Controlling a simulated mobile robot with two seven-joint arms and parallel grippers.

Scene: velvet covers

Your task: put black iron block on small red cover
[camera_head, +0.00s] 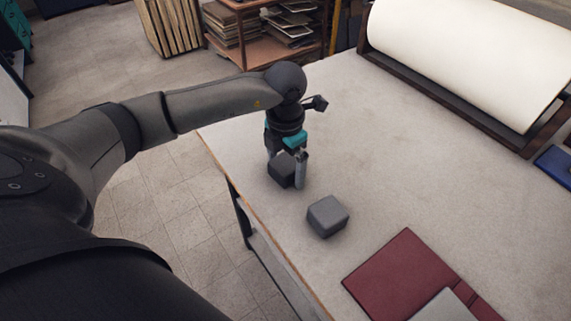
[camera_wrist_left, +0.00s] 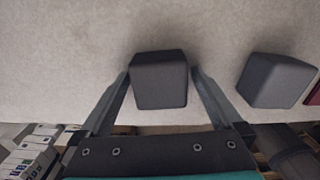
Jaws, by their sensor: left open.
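The black iron block (camera_head: 281,171) sits on the table near its left edge. My left gripper (camera_head: 286,172) is open and points down over it, with one finger on each side. In the left wrist view the black block (camera_wrist_left: 158,80) lies between the two open fingers (camera_wrist_left: 160,76); I cannot tell if they touch it. A dark red cover (camera_head: 402,268) lies flat at the front right, partly beneath a grey piece. Its edge shows at the right of the left wrist view (camera_wrist_left: 315,95). My right gripper is out of view.
A grey block (camera_head: 327,216) stands between the black block and the red cover; it also shows in the left wrist view (camera_wrist_left: 272,81). A grey flat piece (camera_head: 446,307) overlaps the red cover. A large white roll (camera_head: 465,55) stands at the back right. The table's middle is clear.

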